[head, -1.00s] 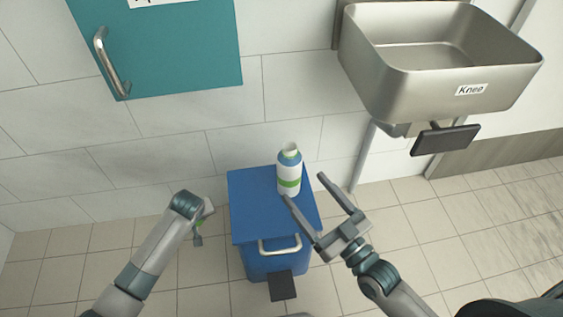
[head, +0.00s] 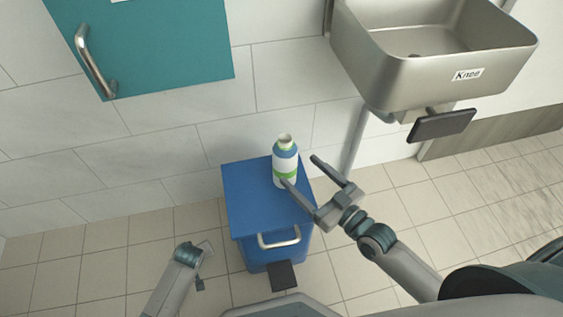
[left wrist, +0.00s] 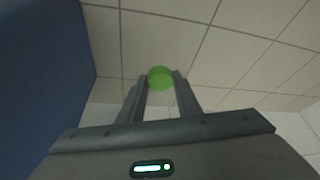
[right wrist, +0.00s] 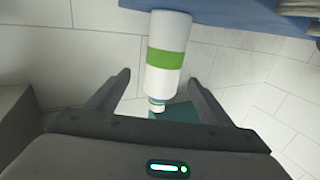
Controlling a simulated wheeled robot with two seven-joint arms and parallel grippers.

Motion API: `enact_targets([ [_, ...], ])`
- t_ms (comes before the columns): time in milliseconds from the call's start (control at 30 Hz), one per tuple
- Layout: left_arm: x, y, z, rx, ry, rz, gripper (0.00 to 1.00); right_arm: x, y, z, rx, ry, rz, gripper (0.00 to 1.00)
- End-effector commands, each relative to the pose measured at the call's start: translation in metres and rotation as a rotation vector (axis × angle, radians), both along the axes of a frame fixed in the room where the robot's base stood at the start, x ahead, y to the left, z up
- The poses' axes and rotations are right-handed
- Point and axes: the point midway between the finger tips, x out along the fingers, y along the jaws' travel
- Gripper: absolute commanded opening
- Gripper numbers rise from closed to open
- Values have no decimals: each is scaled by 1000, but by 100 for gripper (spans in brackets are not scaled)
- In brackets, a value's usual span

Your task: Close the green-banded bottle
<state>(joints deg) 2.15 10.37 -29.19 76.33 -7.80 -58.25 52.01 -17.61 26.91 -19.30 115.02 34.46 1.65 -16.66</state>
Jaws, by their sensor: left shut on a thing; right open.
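The green-banded bottle (head: 285,167) is white with a blue shoulder and stands upright on the blue bin's lid. Its mouth is open, with no cap on it. In the right wrist view the bottle (right wrist: 168,50) shows between and beyond the fingers. My right gripper (head: 298,170) is open at the bottle's right side; one fingertip overlaps its lower part in the head view, and contact cannot be told. My left gripper (head: 200,284) is low, left of the bin. In the left wrist view it is shut on a green cap (left wrist: 160,77).
The blue bin (head: 245,205) has a metal handle (head: 279,238) and a dark pedal (head: 283,276). A steel sink (head: 430,75) with a black knee plate (head: 441,125) hangs at the upper right. A teal cabinet door (head: 150,45) is at the upper left. The tiled floor beside the bin is clear.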

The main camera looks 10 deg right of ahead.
Motion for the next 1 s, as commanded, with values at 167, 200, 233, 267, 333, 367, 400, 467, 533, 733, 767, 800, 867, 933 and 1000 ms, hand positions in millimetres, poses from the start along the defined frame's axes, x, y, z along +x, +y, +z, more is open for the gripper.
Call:
enact_targets([
  [167,0,0,-4,0,0,0,10,19,10,0,4,-2,0,74],
  [200,0,0,-5,0,0,0,10,25,13,0,4,-2,-1,74],
  [233,0,0,-6,0,0,0,10,29,15,0,4,-4,-1,74],
  [267,0,0,-7,0,0,0,10,33,17,0,4,-3,-1,74],
  [333,0,0,-8,0,0,0,10,41,21,1,3,-3,-1,74],
  [367,0,0,-9,0,0,0,10,45,23,0,4,-3,-1,74],
  [400,0,0,-9,0,0,0,10,48,25,0,3,-2,-1,74],
  [467,0,0,-10,0,0,0,10,53,27,0,2,-1,-1,74],
  [533,0,0,-10,0,0,0,10,55,29,0,1,0,0,74],
  [733,0,0,-10,0,0,0,10,56,29,0,1,0,0,74],
  [767,0,0,-10,0,0,0,10,56,29,1,1,0,0,74],
  [800,0,0,-10,0,0,0,10,56,29,0,1,0,0,74],
  [867,0,0,-10,0,0,0,10,56,29,1,1,0,0,74],
  [933,0,0,-10,0,0,0,10,58,31,1,2,-1,0,74],
  [1000,0,0,-12,0,0,0,10,62,33,1,4,-1,-1,74],
])
